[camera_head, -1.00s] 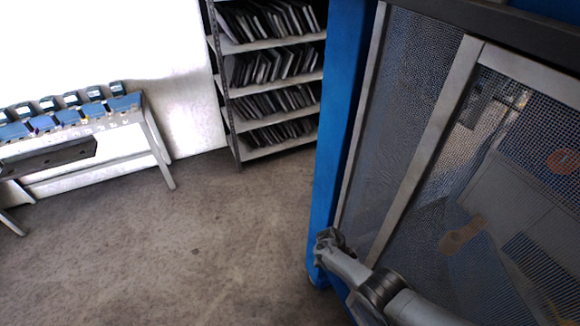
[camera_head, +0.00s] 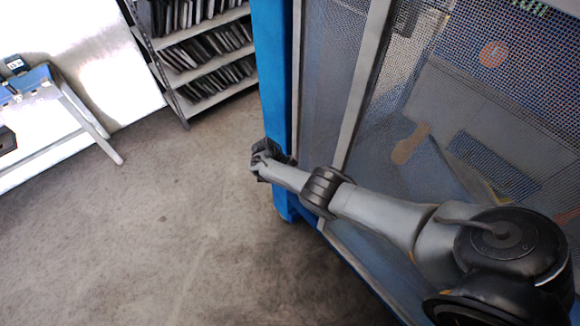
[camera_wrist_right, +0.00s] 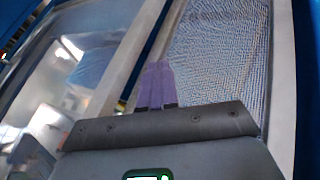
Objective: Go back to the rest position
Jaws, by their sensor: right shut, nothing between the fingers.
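My right arm reaches in from the right in the head view, with its wrist and gripper end (camera_head: 262,160) in front of the blue corner post (camera_head: 272,75) of a mesh-sided enclosure. In the right wrist view, the purple fingers of my right gripper (camera_wrist_right: 156,82) are together with nothing between them. I cannot tell whether the arm touches the enclosure. My left gripper is out of view.
The mesh panel (camera_head: 440,90) of the enclosure stands along the right side. A shelf rack (camera_head: 168,75) with dark plates stands at the back. A table (camera_head: 92,122) is at the left. The floor (camera_head: 170,240) in the middle is clear.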

